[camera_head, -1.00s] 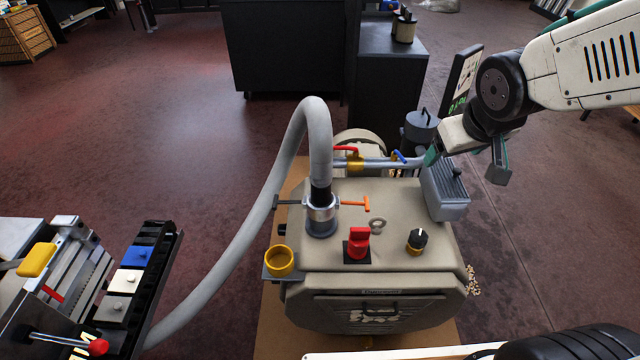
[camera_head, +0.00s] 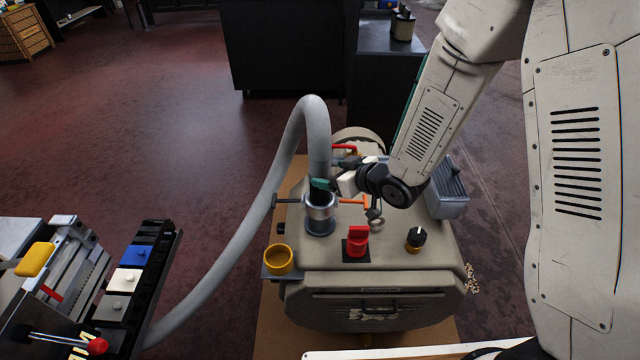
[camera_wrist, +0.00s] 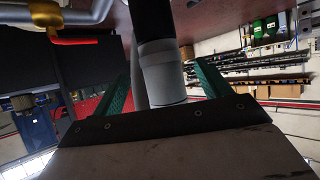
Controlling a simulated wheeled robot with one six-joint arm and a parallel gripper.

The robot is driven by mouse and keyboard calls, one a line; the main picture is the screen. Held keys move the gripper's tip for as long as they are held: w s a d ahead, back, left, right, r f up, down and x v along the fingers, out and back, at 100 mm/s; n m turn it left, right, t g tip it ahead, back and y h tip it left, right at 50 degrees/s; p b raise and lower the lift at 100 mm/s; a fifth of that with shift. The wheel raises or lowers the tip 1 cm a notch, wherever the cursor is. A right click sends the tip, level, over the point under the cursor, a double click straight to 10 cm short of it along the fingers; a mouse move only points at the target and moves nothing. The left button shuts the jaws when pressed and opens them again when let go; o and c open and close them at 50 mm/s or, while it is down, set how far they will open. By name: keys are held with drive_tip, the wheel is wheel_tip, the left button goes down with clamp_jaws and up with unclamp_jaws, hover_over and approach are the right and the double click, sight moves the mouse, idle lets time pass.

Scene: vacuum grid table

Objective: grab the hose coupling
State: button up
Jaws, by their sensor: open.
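The grey hose (camera_head: 318,140) arches down to the top of the beige machine. Its dark lower sleeve, the hose coupling (camera_head: 319,194), stands upright in a silver clamp ring (camera_head: 321,212) and is partly hidden by my gripper (camera_head: 324,186). My gripper is open and reaches in from the right at sleeve height. In the wrist view, a black and grey cylindrical part of the hose or its coupling (camera_wrist: 158,50) shows between the two green fingers (camera_wrist: 163,82), with gaps on both sides. I cannot tell how deep it sits between them.
An orange T-handle (camera_head: 352,202) and a dark T-handle (camera_head: 288,201) stick out at the clamp ring. A red knob (camera_head: 357,242), a black and yellow knob (camera_head: 415,239) and a yellow cup (camera_head: 279,259) are close by. A grey bin (camera_head: 448,190) is at right.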

drive_tip(key=x, duration=0.5)
drive_tip(key=shift+w+a+r, duration=0.15)
drive_tip(key=shift+a+r, duration=0.05)
clamp_jaws()
